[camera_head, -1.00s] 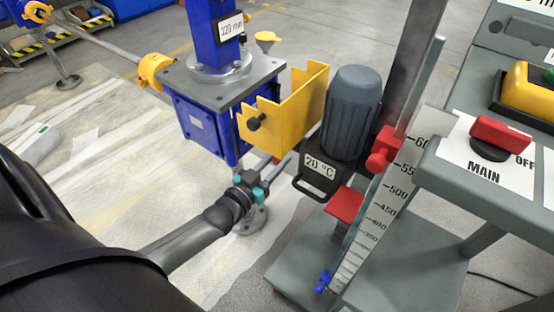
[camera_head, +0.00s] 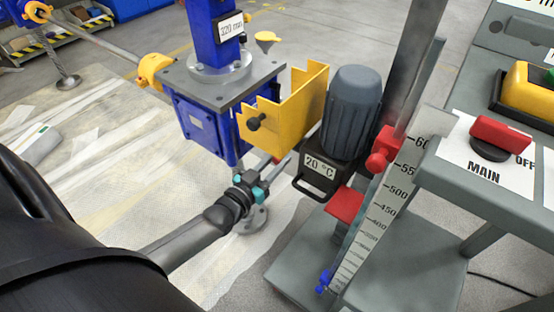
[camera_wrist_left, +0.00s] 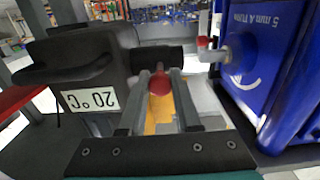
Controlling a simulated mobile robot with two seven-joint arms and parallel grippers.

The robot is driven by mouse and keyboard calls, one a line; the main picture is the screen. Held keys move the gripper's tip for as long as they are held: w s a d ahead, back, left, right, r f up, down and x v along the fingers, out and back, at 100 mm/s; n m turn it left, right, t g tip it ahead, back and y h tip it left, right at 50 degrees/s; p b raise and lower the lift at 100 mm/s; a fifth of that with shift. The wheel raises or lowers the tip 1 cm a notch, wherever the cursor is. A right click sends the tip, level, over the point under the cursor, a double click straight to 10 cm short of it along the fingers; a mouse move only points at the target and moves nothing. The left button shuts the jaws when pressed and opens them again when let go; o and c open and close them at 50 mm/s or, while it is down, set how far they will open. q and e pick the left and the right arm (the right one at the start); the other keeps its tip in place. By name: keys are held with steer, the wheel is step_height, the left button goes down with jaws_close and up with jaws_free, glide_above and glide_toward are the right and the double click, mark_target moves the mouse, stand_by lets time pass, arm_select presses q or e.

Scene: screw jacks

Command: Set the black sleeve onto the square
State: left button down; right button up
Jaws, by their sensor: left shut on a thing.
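A short pale stub with a red part, seemingly the square (camera_wrist_left: 211,55), sticks out of the gearbox towards the sleeve. A small gap shows between them. In the head view my left gripper (camera_head: 280,168) reaches under the yellow guard (camera_head: 290,115), with the sleeve hidden there. My right gripper is out of view.
The grey motor (camera_head: 353,105) with its 20 °C plate stands right of the guard. A red slider (camera_head: 383,148) and a scale (camera_head: 385,212) are beside it. A red round part (camera_wrist_left: 160,84) shows between my fingers. The red main switch (camera_head: 497,138) is at the right.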

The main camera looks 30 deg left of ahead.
arm_select(q)
steer(key=shift+a, duration=0.3)
steer(key=a, duration=0.3)
steer(key=a+b, duration=0.1)
steer(key=a, duration=0.2)
steer(key=shift+w, duration=0.2)
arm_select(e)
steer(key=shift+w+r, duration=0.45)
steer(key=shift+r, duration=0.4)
arm_select(q)
steer(key=c, duration=0.6)
jaws_free()
steer(key=shift+d, duration=0.1)
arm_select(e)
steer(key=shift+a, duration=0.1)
